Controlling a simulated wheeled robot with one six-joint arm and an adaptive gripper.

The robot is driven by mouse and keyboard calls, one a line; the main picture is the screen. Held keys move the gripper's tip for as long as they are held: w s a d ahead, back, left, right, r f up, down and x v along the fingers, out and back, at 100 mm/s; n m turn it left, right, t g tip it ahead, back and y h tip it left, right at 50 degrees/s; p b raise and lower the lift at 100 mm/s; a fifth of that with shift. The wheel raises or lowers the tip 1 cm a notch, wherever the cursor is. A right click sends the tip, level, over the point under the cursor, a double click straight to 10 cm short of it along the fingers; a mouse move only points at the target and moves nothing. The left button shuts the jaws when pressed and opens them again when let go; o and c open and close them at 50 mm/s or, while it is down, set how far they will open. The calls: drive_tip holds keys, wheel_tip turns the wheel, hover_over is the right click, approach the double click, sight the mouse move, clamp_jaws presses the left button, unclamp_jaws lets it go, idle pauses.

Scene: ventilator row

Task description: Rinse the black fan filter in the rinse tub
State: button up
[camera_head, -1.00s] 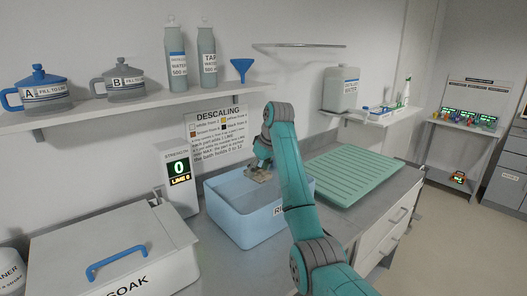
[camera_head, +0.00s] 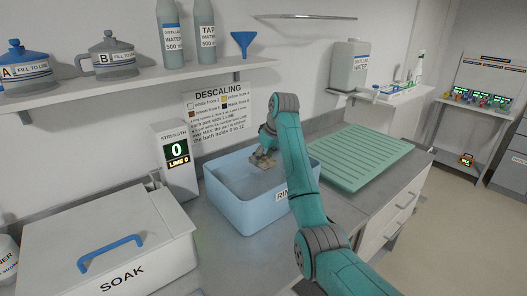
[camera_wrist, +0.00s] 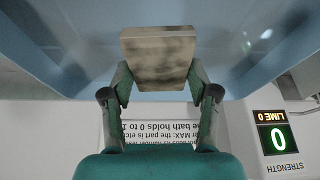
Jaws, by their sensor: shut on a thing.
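The rinse tub (camera_head: 232,207) is a light blue open box on the counter, its front label partly hidden by my arm. My gripper (camera_head: 263,160) is over the tub's opening, near its back rim. In the wrist view my gripper (camera_wrist: 158,85) is shut on a small block-shaped part (camera_wrist: 157,58) with a beige edge and a mottled grey-brown face. The part also shows in the head view (camera_head: 264,162), small and tan-grey. Its face does not look plain black, and I cannot tell if it is the fan filter. It appears above the tub floor.
A white lidded soak bath (camera_head: 150,225) with a blue handle stands left of the tub. A strength display (camera_head: 177,155) reads 0, LIME 0. A ridged green drain mat (camera_head: 350,165) lies right. A shelf (camera_head: 130,88) with jugs and bottles hangs above.

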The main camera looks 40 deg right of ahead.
sight(263, 159)
drive_tip(key=shift+f, duration=4.1)
drive_tip(key=shift+r, duration=0.1)
idle(2.0)
drive_tip(key=shift+r, duration=6.05)
